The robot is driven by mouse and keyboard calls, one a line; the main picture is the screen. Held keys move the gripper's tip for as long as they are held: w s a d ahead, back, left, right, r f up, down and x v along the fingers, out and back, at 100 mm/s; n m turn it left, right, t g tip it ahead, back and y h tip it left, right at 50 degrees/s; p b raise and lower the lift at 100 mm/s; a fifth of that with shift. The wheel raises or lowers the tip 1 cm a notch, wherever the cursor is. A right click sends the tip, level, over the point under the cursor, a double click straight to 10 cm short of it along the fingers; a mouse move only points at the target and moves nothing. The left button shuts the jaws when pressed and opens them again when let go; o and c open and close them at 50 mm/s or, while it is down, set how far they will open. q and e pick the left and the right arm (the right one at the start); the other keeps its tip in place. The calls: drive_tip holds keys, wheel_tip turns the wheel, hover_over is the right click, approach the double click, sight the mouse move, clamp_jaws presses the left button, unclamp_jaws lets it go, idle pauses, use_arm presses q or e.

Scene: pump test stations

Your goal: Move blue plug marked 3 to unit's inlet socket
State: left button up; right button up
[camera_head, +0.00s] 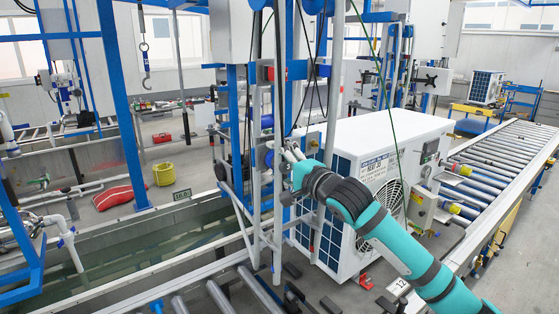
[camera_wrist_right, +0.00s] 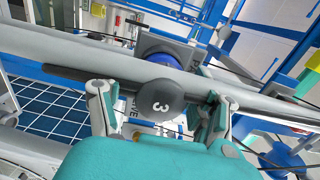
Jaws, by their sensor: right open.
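In the wrist view a dark round knob marked 3 (camera_wrist_right: 158,103), with a dark bar to its left, sits in front of a blue round part (camera_wrist_right: 162,76) in a dark square holder. The knob lies between the fingers of my right gripper (camera_wrist_right: 160,96), which is open. In the head view my right gripper (camera_head: 289,158) is at the grey upright frame, left of the white unit (camera_head: 370,155). The plug is hard to make out there. Which fitting on the unit is the inlet socket cannot be told. My left gripper is not in view.
Grey upright rails and hanging cables (camera_head: 282,75) stand close around my right gripper. A roller conveyor (camera_head: 500,155) runs along the right. A water trough (camera_head: 120,245) lies at left.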

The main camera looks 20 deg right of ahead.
sight(289, 166)
idle(0.8)
drive_tip(key=shift+c, duration=0.4)
clamp_jaws()
drive_tip(key=shift+r, duration=0.1)
drive_tip(key=shift+s+d, duration=0.1)
drive_tip(key=shift+s, duration=0.05)
drive_tip(key=shift+v, duration=2.85)
